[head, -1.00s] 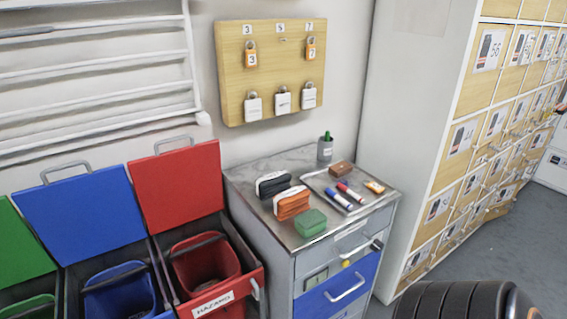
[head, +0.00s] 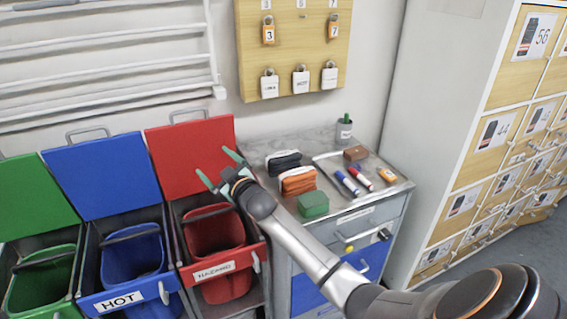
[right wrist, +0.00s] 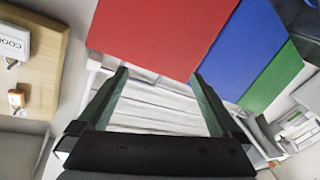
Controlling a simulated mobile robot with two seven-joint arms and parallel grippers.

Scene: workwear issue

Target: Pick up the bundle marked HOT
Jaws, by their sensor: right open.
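The word HOT is readable on the front label of the blue bin (head: 122,301). My right gripper (head: 216,166) is open and empty, in front of the raised red lid, left of the bundles. Its green fingers (right wrist: 159,76) are spread in the right wrist view, with no bundle between them. My left gripper is not in view.
A tray on the cabinet (head: 408,185) holds markers and small items; a pen cup (head: 344,130) stands behind. The red bin (head: 214,233) reads HAZARD. A wooden padlock board (head: 293,50) hangs above. Lockers (head: 510,120) stand right. My right forearm crosses before the cabinet.

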